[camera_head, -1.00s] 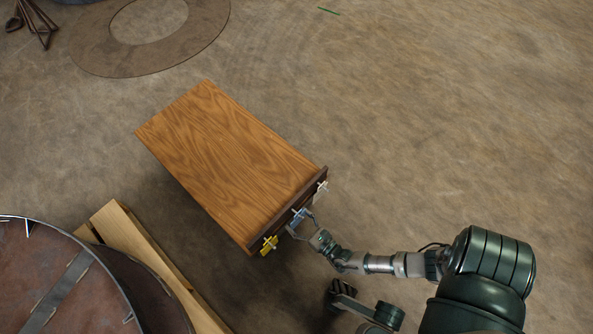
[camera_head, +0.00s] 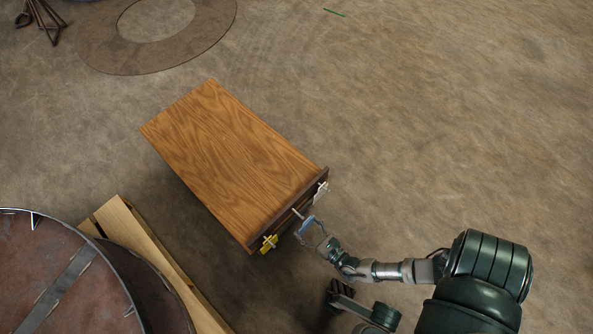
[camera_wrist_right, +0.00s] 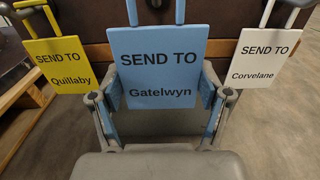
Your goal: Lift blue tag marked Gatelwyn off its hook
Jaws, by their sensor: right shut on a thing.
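The blue tag (camera_wrist_right: 160,66) reads "SEND TO Gatelwyn" and fills the middle of the right wrist view. In the head view it is a small blue piece (camera_head: 308,223) at the front edge of the wooden cabinet (camera_head: 232,160). My right gripper (camera_head: 311,231) is shut on it; in the wrist view the fingers (camera_wrist_right: 161,97) press its two side edges. A hook (camera_head: 298,213) sticks out from the cabinet just behind the tag. The tag's top is cut off in the wrist view, so I cannot tell whether it still touches the hook. My left gripper is not in view.
A yellow "Quillaby" tag (camera_wrist_right: 57,64) hangs to the left and a white "Corvelane" tag (camera_wrist_right: 264,58) to the right, both close by. A large steel reel (camera_head: 60,275) and timber (camera_head: 150,255) lie at lower left. The floor right of the cabinet is clear.

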